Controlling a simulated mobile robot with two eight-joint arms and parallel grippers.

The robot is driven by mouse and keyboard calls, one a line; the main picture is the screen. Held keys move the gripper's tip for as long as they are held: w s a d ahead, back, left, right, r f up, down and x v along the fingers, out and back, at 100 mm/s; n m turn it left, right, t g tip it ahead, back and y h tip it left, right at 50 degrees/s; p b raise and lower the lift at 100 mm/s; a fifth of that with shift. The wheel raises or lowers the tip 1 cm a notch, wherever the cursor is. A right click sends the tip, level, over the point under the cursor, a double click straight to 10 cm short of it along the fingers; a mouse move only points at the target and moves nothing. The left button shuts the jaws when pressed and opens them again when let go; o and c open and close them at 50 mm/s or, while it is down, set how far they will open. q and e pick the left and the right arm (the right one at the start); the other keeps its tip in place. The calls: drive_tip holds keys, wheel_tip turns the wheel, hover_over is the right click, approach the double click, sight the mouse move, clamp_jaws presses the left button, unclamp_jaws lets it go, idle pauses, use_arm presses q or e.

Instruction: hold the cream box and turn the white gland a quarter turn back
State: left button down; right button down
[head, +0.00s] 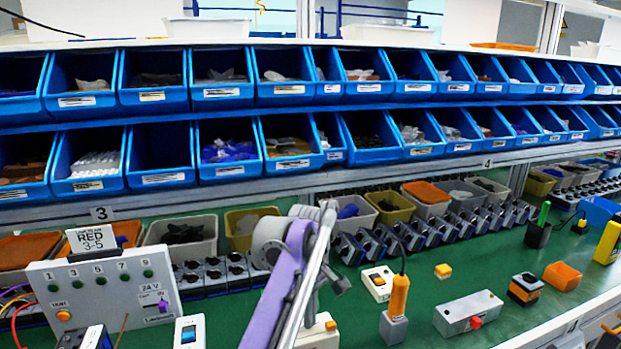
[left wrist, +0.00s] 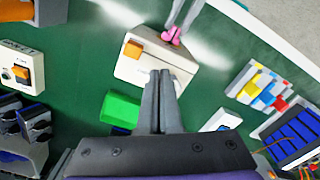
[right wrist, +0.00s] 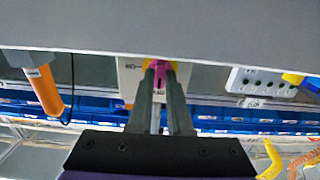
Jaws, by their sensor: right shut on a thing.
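The cream box (head: 322,337) with an orange switch shows at the bottom of the head view, partly behind my left arm. In the left wrist view the cream box (left wrist: 150,62) lies just beyond my left gripper (left wrist: 165,76), whose fingers are close together at its near edge. I cannot tell the white gland apart from the box there. My right gripper (left wrist: 172,36) comes in at the box's far side; in the right wrist view its fingers are shut on a pink knob (right wrist: 161,70) with yellow around it, in front of a pale face. My right gripper is not visible in the head view.
A green block (left wrist: 120,108) lies near the left fingers. A grey box with a red knob (head: 468,313), an orange-handled tool in a grey holder (head: 393,327) and a cream switch box (head: 378,283) stand to the right. A labelled panel (head: 105,287) stands left. Blue bins line the back.

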use_arm(q)
drive_tip(key=shift+s+d, duration=0.1)
drive_tip(key=shift+d, duration=0.2)
wheel_tip(320, 180, up, 7)
drive_tip(key=s+a, duration=0.2)
drive_tip(key=shift+f, duration=3.5)
drive_tip(key=shift+w+a, duration=0.15)
drive_tip(key=shift+w, duration=0.25)
drive_tip(key=shift+w+d, duration=0.25)
drive_tip(key=shift+d, duration=0.1)
drive_tip(key=shift+w+d, duration=0.3)
drive_tip(key=shift+w, duration=0.05)
